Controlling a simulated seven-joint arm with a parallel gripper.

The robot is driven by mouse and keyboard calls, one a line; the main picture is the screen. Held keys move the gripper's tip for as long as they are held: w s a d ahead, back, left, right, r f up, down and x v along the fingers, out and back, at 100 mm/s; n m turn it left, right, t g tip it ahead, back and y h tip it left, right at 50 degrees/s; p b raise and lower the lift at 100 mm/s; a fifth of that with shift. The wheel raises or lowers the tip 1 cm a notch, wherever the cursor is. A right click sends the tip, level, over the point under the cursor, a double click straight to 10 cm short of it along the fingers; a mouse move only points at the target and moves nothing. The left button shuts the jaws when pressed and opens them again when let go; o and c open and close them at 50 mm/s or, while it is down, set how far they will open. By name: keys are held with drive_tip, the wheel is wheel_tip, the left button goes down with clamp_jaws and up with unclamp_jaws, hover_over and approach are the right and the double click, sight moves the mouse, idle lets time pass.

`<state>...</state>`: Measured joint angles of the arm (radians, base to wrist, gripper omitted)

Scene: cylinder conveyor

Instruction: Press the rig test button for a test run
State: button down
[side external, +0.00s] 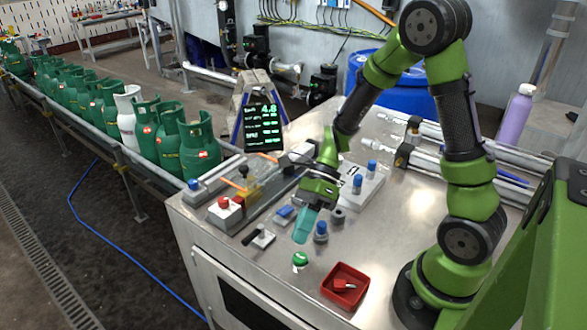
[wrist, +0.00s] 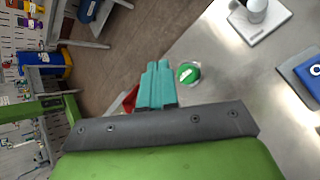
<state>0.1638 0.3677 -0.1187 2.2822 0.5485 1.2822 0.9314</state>
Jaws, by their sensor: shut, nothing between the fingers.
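A green round button (side external: 300,258) with a white mark sits near the front edge of the metal bench (side external: 385,215). In the wrist view the green button (wrist: 188,73) is just right of the fingertips. A red mushroom button (side external: 223,202) stands on a white box to the left. No readable label shows which one is the rig test button. My gripper (side external: 302,238) points down with its teal fingers shut and empty, just behind the green button in the side view. The fingers (wrist: 157,68) are together in the wrist view. The gap between fingertips and button cannot be judged exactly.
A red tray (side external: 345,285) is right of the green button. Blue-topped parts and a lever switch (side external: 262,238) lie behind and left of it. A lit display (side external: 262,127) stands at the back. Green gas cylinders (side external: 199,147) and one white line the conveyor.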

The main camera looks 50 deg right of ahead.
drive_tip(key=shift+r, duration=0.95)
drive_tip(key=s+d+r+n+t+h, duration=0.1)
drive_tip(key=s+r+n+t+h, duration=0.1)
drive_tip(key=r+n, duration=0.6)
drive_tip(key=s+d+r+n+t+h, duration=0.1)
drive_tip(key=r+n+t+h, duration=0.4)
drive_tip(key=n, duration=0.8)
drive_tip(key=shift+s+d+r+n+t, duration=0.4)
drive_tip(key=shift+s+r+t, duration=0.35)
drive_tip(key=shift+r, duration=0.7)
drive_tip(key=shift+s, duration=0.1)
